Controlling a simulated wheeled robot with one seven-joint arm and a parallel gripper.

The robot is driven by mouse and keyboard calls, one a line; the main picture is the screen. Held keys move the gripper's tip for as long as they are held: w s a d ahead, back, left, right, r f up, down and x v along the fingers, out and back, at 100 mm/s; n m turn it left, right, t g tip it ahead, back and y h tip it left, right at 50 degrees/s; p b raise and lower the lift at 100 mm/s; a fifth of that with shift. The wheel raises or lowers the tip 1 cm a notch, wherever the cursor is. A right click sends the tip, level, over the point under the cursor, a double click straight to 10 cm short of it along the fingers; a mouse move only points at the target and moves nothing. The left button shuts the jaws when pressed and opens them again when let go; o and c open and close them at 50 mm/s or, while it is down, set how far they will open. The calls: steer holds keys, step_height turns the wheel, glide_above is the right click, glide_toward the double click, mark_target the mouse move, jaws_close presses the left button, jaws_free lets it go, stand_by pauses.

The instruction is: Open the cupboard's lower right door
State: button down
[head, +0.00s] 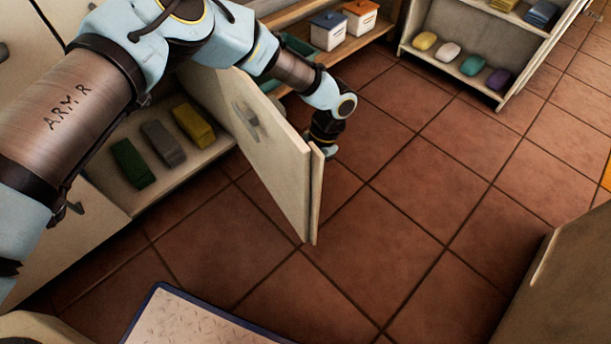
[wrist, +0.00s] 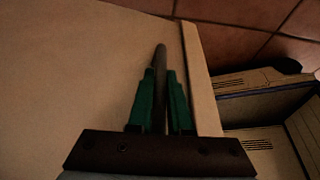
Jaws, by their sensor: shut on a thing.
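My gripper (head: 328,150) is low on the far side of these doors, partly hidden. In the wrist view, my gripper's green fingers (wrist: 161,95) are closed on a dark bar handle (wrist: 161,57) against a pale door panel (wrist: 80,70).
Behind the doors, an open shelf holds green, grey and yellow blocks (head: 163,143). Blue (head: 328,31) and orange (head: 360,17) lidded boxes stand at the back. A shelf unit (head: 455,72) is at top right.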

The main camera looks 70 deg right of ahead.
steer(key=c, duration=0.8)
jaws_free()
steer(key=shift+f, duration=0.1)
steer(key=shift+c, duration=0.2)
steer(key=p+v, duration=0.1)
steer(key=v, duration=1)
steer(key=shift+p, duration=0.3)
